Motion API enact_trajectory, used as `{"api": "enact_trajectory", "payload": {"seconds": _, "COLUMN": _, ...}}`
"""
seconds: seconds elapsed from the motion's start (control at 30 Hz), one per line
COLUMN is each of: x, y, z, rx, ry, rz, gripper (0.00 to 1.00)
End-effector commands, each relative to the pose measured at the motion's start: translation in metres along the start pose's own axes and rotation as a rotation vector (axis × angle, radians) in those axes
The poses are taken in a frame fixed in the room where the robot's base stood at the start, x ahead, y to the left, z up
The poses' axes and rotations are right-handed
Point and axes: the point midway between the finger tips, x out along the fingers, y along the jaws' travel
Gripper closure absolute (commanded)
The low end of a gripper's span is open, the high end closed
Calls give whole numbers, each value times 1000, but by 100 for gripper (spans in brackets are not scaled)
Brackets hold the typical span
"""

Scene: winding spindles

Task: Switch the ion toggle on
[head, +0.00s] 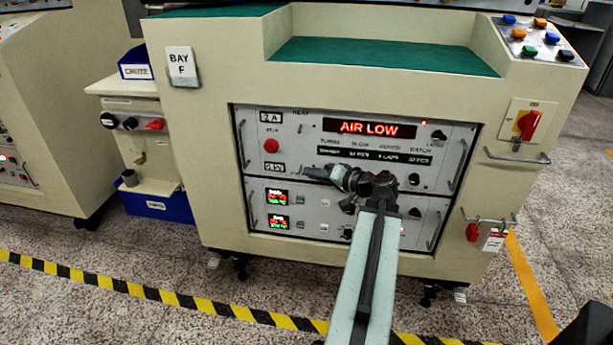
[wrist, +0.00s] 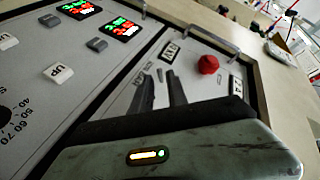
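My gripper (head: 308,173) is in front of the upper panel (head: 380,140) of the cream machine, at its lower left. In the wrist view my gripper (wrist: 160,75) shows two dark fingers with a gap between them. A small light shape shows near the fingertips; I cannot tell whether it is the ion toggle or whether anything touches it. A small kV readout plate (head: 277,167) is left of my gripper, and it also shows in the wrist view (wrist: 170,50). The ion toggle's lettering and position are not readable.
A red stop button (head: 271,146) is up and left of my gripper, and it also shows in the wrist view (wrist: 208,64). The lower panel (head: 345,215) has two lit readouts. Metal handles (head: 240,145) stick out at the panel edges.

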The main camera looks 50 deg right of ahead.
Motion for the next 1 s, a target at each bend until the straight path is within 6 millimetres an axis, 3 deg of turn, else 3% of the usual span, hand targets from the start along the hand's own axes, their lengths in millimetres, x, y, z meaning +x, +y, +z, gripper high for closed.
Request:
{"api": "enact_trajectory", "payload": {"seconds": 0.1, "x": 21, "y": 2, "z": 1, "rx": -1, "ry": -2, "rz": -1, "gripper": 81}}
{"api": "enact_trajectory", "payload": {"seconds": 0.27, "x": 34, "y": 0, "z": 1, "rx": -1, "ry": -2, "rz": 0, "gripper": 81}}
{"api": "enact_trajectory", "payload": {"seconds": 0.5, "x": 35, "y": 0, "z": 1, "rx": 0, "ry": -1, "rz": 0, "gripper": 81}}
{"api": "enact_trajectory", "payload": {"seconds": 0.6, "x": 35, "y": 0, "z": 1, "rx": -1, "ry": -2, "rz": 0, "gripper": 100}}
{"api": "enact_trajectory", "payload": {"seconds": 0.73, "x": 36, "y": 5, "z": -6, "rx": -1, "ry": -1, "rz": 1, "gripper": 100}}
{"api": "enact_trajectory", "payload": {"seconds": 1.0, "x": 35, "y": 0, "z": 0, "rx": 16, "ry": -10, "rz": 7, "gripper": 100}}
